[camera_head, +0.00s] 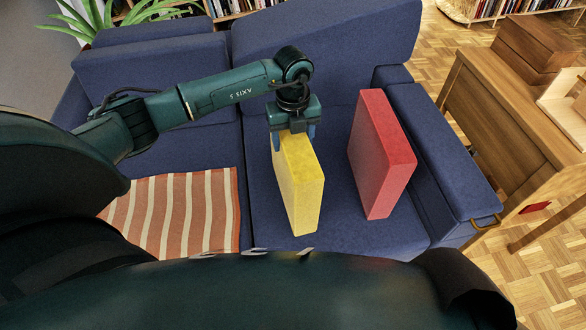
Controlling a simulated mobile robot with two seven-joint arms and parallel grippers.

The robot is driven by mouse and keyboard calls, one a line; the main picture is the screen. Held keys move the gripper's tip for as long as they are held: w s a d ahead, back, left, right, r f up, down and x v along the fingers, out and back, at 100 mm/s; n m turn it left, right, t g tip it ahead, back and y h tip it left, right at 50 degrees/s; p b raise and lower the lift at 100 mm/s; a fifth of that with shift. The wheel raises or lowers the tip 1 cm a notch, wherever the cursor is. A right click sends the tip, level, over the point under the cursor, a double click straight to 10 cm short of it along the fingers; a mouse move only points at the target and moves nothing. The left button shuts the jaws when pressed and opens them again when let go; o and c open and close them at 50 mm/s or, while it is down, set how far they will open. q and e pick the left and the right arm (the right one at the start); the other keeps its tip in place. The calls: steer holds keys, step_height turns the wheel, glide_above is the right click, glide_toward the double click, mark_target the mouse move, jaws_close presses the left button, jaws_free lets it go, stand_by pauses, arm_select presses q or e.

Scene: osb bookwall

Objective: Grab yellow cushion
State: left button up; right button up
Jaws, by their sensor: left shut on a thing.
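The yellow cushion (301,184) stands upright on the seat of the blue sofa, in the middle of the head view. My left gripper (294,137) is above it, pointing down, and is shut on its top edge. One finger shows on each side of the cushion, and the gripper body hides part of the top. Whether the cushion's bottom touches the seat cannot be told for sure. My right gripper is not in view.
A red cushion (383,155) stands to the right, apart from the yellow one. A striped blanket (180,212) lies on the left seat. The blue sofa (344,225) has a right armrest, with a wooden cabinet (503,125) beyond it. A plant (110,20) stands back left.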

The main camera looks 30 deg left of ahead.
arm_select(q)
steer(key=c, duration=1)
steer(key=shift+o, duration=0.2)
steer(key=shift+r, duration=0.1)
